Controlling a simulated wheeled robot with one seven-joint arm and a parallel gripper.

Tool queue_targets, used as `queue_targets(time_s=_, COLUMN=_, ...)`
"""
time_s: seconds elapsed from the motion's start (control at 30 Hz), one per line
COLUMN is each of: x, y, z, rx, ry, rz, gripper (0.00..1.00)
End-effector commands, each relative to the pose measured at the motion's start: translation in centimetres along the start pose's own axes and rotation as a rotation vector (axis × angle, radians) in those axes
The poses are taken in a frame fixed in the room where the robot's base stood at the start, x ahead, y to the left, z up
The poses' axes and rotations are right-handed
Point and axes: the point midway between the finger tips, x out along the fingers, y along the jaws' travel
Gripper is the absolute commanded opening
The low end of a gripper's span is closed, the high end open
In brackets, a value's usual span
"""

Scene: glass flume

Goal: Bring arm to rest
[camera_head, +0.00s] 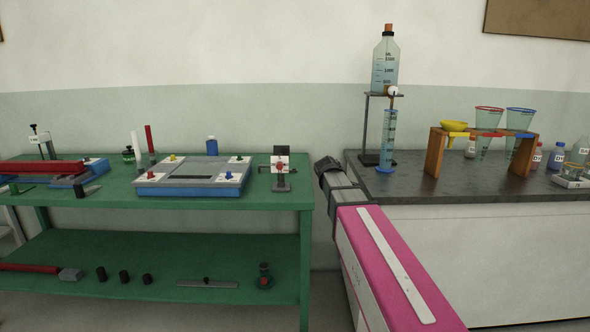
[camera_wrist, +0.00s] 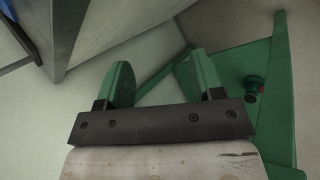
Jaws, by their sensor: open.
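My arm reaches forward from the lower right in the head view, into the gap between the green bench (camera_head: 255,200) and the dark-topped counter (camera_head: 400,183). Its dark far end shows near the green bench's right edge; the fingers cannot be made out there. In the wrist view my gripper (camera_wrist: 160,75) has its two green fingers spread apart with nothing between them. Beyond them are pale floor and wall and part of the green bench. I see no contact between the fingers and anything.
The counter stands close right of my arm, bearing a stand with a bottle (camera_head: 385,66), a measuring cylinder (camera_head: 389,140) and funnels (camera_head: 488,122). The green bench bears a blue-grey apparatus (camera_head: 190,190) and a small stand (camera_head: 281,182). A green knobbed item (camera_head: 264,277) sits on its lower shelf.

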Motion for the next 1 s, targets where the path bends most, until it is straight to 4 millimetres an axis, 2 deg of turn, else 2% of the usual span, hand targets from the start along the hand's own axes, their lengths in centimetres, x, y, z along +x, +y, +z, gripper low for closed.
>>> queue_targets(time_s=0.03, x=1.4, y=-2.7, z=0.7, rx=0.054, ry=0.009, rz=-0.042, gripper=0.61)
queue_targets(time_s=0.3, x=7.1, y=-14.1, z=3.0, rx=0.402, ry=0.03, rz=-0.272, gripper=0.61)
queue_targets(time_s=0.6, x=10.3, y=-26.1, z=6.0, rx=0.8, ry=-0.034, rz=-0.528, gripper=0.61)
queue_targets(time_s=0.7, x=10.7, y=-29.0, z=6.7, rx=0.905, ry=-0.065, rz=-0.593, gripper=0.61)
queue_targets(time_s=0.8, x=10.8, y=-30.9, z=7.2, rx=0.978, ry=-0.089, rz=-0.636, gripper=0.61)
queue_targets(time_s=1.0, x=11.0, y=-32.1, z=7.4, rx=1.032, ry=-0.108, rz=-0.667, gripper=0.61)
